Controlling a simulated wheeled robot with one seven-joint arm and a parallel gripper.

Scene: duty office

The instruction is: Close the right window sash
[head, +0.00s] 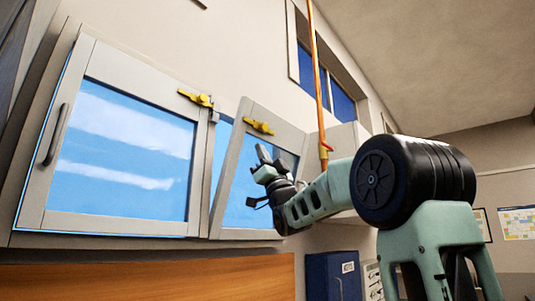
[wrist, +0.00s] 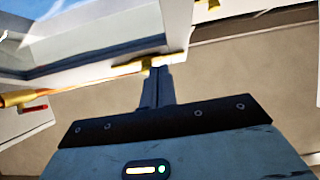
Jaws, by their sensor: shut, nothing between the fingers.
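The right window sash (head: 226,185) has a pale frame and blue glass. It stands ajar, with a strip of blue opening between its left edge and the left sash. A yellow latch (head: 259,126) sits on its top rail. My gripper (head: 263,153) is shut and empty in front of this sash, just below the latch in the picture. In the wrist view, the shut fingers (wrist: 155,85) point at the sash's rail, close by the yellow latch (wrist: 150,62). I cannot tell whether they touch it. My arm hides the sash's lower right part.
The left sash (head: 90,60) lies in its frame, with a dark handle (head: 55,135) and a yellow latch (head: 195,98). An orange pipe (head: 316,70) runs down right of the window. A wooden panel (head: 150,278) and a blue box (head: 333,275) are below.

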